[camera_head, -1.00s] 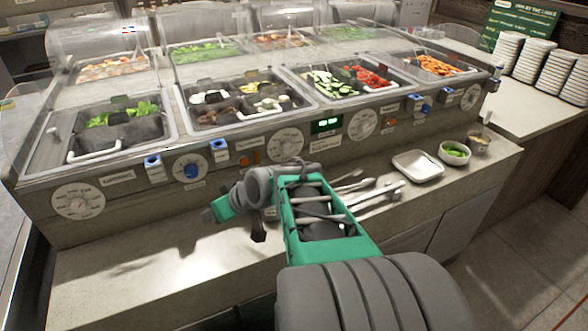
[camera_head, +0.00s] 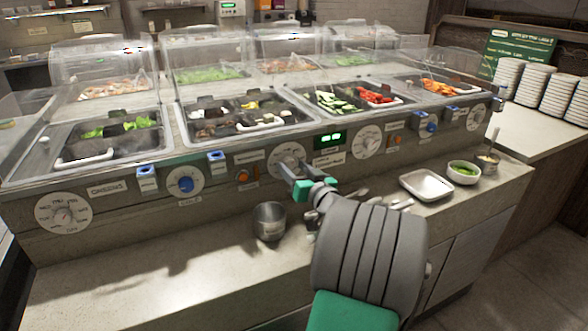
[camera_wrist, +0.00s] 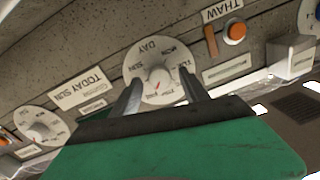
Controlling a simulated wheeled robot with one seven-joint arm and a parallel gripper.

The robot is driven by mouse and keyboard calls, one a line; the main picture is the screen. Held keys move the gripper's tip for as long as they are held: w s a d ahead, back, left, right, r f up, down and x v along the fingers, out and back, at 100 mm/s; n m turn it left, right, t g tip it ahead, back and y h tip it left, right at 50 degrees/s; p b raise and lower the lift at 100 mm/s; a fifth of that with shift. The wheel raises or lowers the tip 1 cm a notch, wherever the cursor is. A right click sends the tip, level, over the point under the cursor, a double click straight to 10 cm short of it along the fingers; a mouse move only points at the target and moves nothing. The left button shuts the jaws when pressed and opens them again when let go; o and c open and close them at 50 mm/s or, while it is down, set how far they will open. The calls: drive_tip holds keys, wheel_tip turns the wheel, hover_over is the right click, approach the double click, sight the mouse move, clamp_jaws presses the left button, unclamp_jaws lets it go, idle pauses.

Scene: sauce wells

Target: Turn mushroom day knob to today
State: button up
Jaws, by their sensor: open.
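A pale round dial marked DAY (camera_wrist: 150,56) is in the middle of the wrist view, which shows its lettering upside down. A small red mark shows on its knob (camera_wrist: 158,77), toward the dial's lower edge in that view. A TODAY SUN plate (camera_wrist: 76,88) is beside it; I cannot read a mushroom label. In the head view, the dial (camera_head: 287,152) is on the counter's front panel, partly behind my gripper (camera_head: 293,171). My gripper also shows in the wrist view (camera_wrist: 161,86), open, with one finger on each side of the knob. I cannot tell whether they touch it.
Similar dials are on the panel to the right (camera_head: 367,142) and far left (camera_head: 63,213). An orange button (camera_head: 243,176) and a blue knob (camera_head: 185,182) are left of the gripper. A metal cup (camera_head: 270,222) and a white tray (camera_head: 426,185) stand on the ledge below.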

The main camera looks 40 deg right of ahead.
clamp_jaws()
idle(0.6)
